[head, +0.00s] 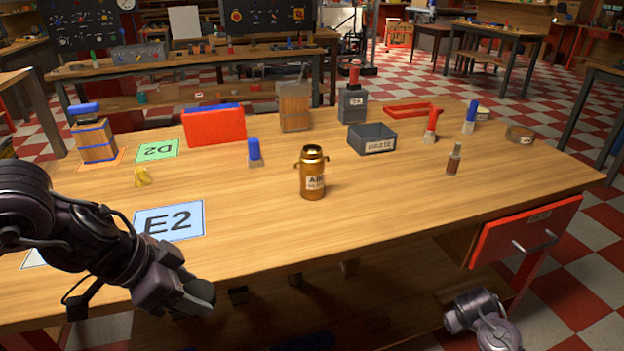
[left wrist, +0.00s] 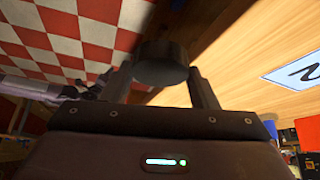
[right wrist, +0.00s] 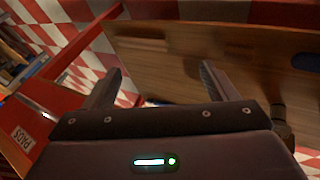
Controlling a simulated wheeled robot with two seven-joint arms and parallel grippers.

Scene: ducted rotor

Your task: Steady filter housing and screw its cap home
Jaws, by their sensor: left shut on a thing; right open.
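The filter housing, a brass-coloured canister (head: 312,180) with side lugs and a label starting "AIR", stands upright on the wooden table, near the middle. Its narrower top has a dark opening. My left gripper (head: 188,300) is at the table's near edge, left of and nearer than the housing. It is shut on a dark round disc, which looks like the cap (left wrist: 162,63); in the head view the disc (head: 203,291) shows at the fingertips. My right gripper (right wrist: 160,85) is open and empty, low in front of the table. Its fingertips are unclear in the head view.
A grey bin (head: 372,139) stands behind the housing to the right, and a small brown bottle (head: 454,160) farther right. A blue-topped piece (head: 254,153) stands behind left. An open red drawer (head: 525,232) juts out at front right. Tabletop around the housing is clear.

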